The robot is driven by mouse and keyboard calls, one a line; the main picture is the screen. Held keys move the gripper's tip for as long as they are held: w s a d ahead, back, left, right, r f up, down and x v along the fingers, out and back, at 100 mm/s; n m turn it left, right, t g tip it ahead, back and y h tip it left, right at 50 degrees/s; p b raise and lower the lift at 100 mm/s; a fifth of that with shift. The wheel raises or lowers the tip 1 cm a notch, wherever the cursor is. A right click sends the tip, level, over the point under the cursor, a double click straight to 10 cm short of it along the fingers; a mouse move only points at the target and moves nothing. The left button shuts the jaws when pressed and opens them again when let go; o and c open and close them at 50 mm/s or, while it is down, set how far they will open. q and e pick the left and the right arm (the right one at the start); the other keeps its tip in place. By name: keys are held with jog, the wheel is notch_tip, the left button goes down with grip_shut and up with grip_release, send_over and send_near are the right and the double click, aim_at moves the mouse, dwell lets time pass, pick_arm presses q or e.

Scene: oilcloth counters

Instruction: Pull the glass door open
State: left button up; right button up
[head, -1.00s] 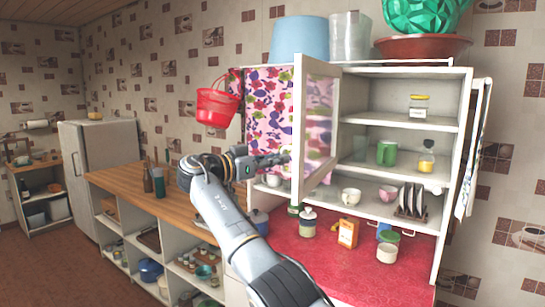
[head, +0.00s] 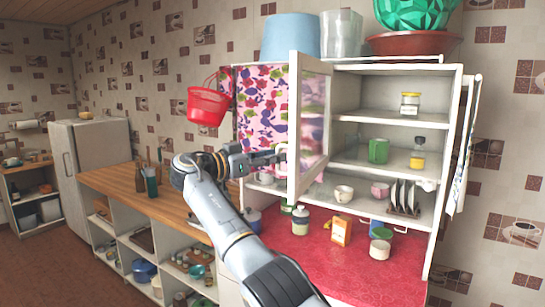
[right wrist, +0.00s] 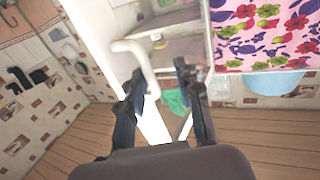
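The glass door (head: 313,125) of the white cabinet stands open, swung out from the left side of the shelves. Its white front edge faces me. My right gripper (head: 280,156) is at this edge, about halfway up or a little lower. In the right wrist view its fingers (right wrist: 158,82) are apart, with part of the white curved handle (right wrist: 138,52) between them, close to the left finger. I cannot tell whether they touch it. My left gripper is not in view.
A flowered pink cloth (head: 262,110) hangs left of the door, with a red bucket (head: 207,106) beside it. Cups, jars and a plate rack (head: 404,197) stand on the cabinet shelves. Jars and a carton (head: 340,232) stand on the red counter (head: 330,265) below.

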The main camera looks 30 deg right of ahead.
jog(key=s+a, duration=0.1)
jog(key=a, duration=1)
jog(key=shift+s+a, duration=0.15)
jog(key=shift+a, duration=0.15)
